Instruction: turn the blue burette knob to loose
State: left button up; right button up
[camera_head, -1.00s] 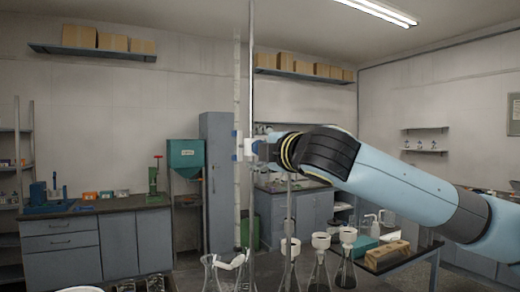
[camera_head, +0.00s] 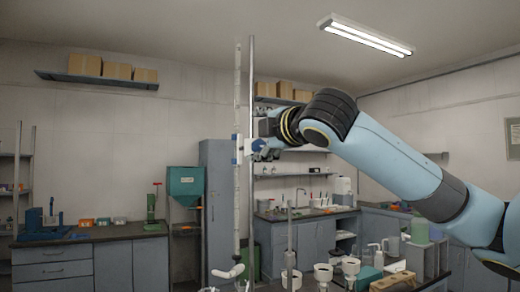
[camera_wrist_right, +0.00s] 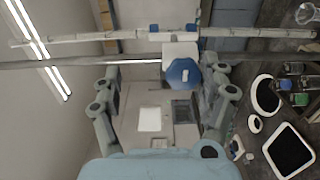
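The blue knob (camera_head: 260,146) sits on the white burette clamp (camera_head: 246,147), beside the thin metal rod (camera_head: 251,90). The clamp is at the pale upright burette (camera_head: 237,200). My right gripper (camera_head: 268,136) is at the knob from the right; its fingers are small and partly hidden in the head view. In the right wrist view the fingers of my right gripper (camera_wrist_right: 163,82) are spread wide. The knob (camera_wrist_right: 182,72) lies between them, close to the right finger and clear of the left one. My left gripper is not in view.
Flasks with white funnels (camera_head: 322,272) stand low in front. A wooden rack (camera_head: 393,281) is at lower right. A bench with blue equipment (camera_head: 45,222) is at far left. The space left of the burette is clear.

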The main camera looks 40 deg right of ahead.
jog(key=shift+r, duration=0.35)
jog(key=shift+s+a+f+b, duration=0.1)
jog(key=shift+s+f+b, duration=0.05)
jog(key=shift+s+b, duration=0.3)
jog(key=shift+s+a+f+b, duration=0.1)
jog(key=shift+s+b, duration=0.1)
jog(key=shift+b, duration=0.35)
jog(key=b+v, duration=1.1)
jog(key=b, duration=0.3)
jog(key=shift+s, duration=0.2)
dwell(0.4)
